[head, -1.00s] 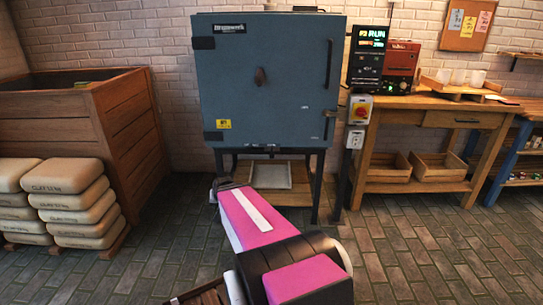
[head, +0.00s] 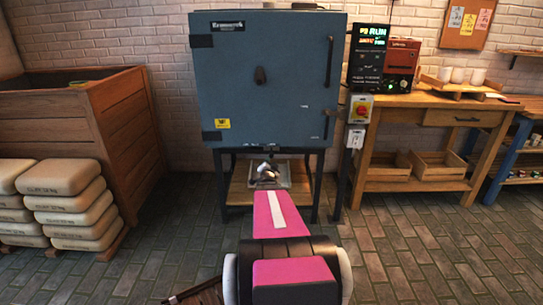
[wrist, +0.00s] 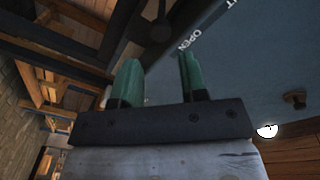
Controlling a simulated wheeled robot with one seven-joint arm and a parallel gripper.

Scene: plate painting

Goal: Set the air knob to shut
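More letters, ending in T, are cut off at the top edge. I take it for the air knob; which way it points is unclear. My gripper (wrist: 158,64) has two green fingers, spread apart with nothing between them, and the knob lies beyond their tips, apart from them. In the head view, my gripper (head: 267,172) is low in front of the blue kiln (head: 290,100), below its door. The knob is too small to make out there.
The kiln's dark stand (head: 316,190) has legs on both sides of my gripper. A wooden bin (head: 125,130) and stacked clay bags (head: 75,205) stand left. Floor is clear at right.

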